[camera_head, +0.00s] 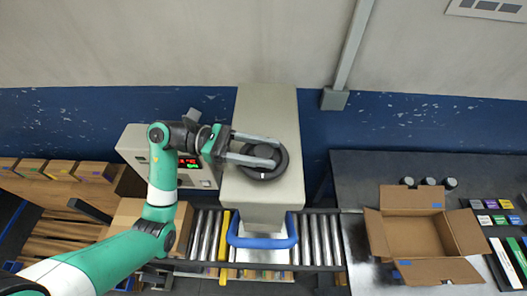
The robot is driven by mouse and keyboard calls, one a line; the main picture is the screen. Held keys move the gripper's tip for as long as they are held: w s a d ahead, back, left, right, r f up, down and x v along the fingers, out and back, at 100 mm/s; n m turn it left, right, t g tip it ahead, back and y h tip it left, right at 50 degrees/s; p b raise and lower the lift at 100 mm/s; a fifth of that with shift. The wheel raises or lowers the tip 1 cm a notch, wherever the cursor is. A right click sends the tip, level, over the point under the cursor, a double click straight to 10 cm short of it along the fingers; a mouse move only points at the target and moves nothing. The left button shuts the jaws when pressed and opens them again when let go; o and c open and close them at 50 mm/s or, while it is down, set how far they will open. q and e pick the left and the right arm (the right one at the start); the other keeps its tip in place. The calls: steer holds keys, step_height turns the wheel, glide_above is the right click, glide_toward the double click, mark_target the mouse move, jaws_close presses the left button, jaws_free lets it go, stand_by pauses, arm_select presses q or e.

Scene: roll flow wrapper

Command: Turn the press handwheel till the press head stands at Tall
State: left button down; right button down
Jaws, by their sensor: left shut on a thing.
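The press handwheel (276,172) is a dark round wheel on top of the beige press housing (268,112). My left gripper (274,154) reaches in from the left with its two long grey fingers over the wheel. It is shut on the handwheel, at the hub or near it. The fingers cover part of the wheel. The press head's height mark and any Tall label are not readable from here. My right gripper is not in view.
A control box (135,145) with a lit display stands left of the press. A roller conveyor (322,238) runs below, with a blue guard bar (263,242) in front. An open carton (412,235) sits on the right bench. Brown boxes (60,168) stand far left.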

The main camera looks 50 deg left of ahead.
arm_select(q)
steer(key=shift+c, duration=1.4)
jaws_free()
steer(key=b+v, duration=0.3)
steer(key=v, duration=0.8)
steer(key=shift+a, duration=0.25)
steer(key=shift+s, duration=0.15)
